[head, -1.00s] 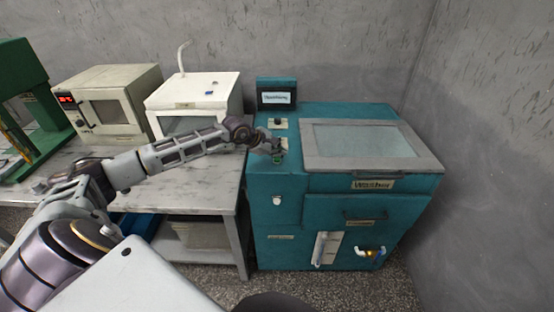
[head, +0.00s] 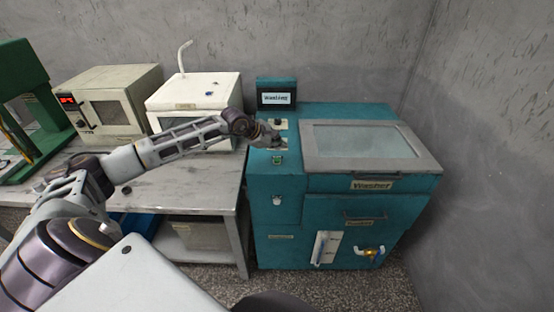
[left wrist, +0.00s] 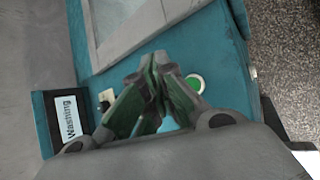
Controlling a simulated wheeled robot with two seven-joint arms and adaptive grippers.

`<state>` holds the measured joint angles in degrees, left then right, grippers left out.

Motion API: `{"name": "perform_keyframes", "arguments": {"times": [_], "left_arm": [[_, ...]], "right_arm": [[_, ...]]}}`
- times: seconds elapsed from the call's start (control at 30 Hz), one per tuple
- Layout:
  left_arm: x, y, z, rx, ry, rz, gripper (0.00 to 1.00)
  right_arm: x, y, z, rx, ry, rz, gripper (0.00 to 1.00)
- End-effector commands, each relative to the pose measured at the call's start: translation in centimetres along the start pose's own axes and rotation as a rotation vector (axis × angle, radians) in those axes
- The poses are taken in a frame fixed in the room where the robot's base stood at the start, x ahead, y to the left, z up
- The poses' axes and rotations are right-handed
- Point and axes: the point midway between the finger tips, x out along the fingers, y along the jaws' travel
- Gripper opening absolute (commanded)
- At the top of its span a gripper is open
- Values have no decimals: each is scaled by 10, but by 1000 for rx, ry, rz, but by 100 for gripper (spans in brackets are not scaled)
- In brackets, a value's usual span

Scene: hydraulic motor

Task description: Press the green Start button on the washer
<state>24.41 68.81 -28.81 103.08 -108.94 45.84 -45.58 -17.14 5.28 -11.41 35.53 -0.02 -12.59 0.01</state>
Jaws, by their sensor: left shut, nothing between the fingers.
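The teal washer (head: 278,190) stands at the right, against the wall, with its grey-framed lid down. The green Start button (head: 278,160) is on the left strip of its top, and it also shows in the left wrist view (left wrist: 195,84), in a white ring. The washer's small display (head: 276,98) reads "Washing", as it does in the left wrist view (left wrist: 68,118). My left gripper (head: 279,139) is shut and empty. It hovers over the control strip, behind the button and apart from it in the picture. My right gripper is not in view.
A grey table (head: 185,192) stands left of the washer, with a white box-shaped device (head: 197,95) and a beige oven-like device (head: 108,105) on it. A green frame machine (head: 30,90) is at the far left. A dark knob (left wrist: 104,106) is near the display.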

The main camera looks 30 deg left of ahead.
Motion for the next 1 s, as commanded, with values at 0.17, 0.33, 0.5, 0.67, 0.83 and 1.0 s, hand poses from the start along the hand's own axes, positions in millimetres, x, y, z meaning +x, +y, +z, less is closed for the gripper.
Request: {"name": "perform_keyframes", "arguments": {"times": [0.17,0.33,0.5,0.67,0.83,1.0], "left_arm": [[-8,6,6,0,-1,1,0],[-11,8,8,0,-1,0,0],[-11,8,8,0,-1,0,0],[-11,8,8,0,0,0,0],[-11,8,8,0,0,0,0],[-11,8,8,0,0,0,0]], "right_arm": [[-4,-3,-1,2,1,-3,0],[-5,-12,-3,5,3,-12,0],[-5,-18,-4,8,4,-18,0],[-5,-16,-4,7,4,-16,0],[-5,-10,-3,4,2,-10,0],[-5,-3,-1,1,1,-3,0]]}}
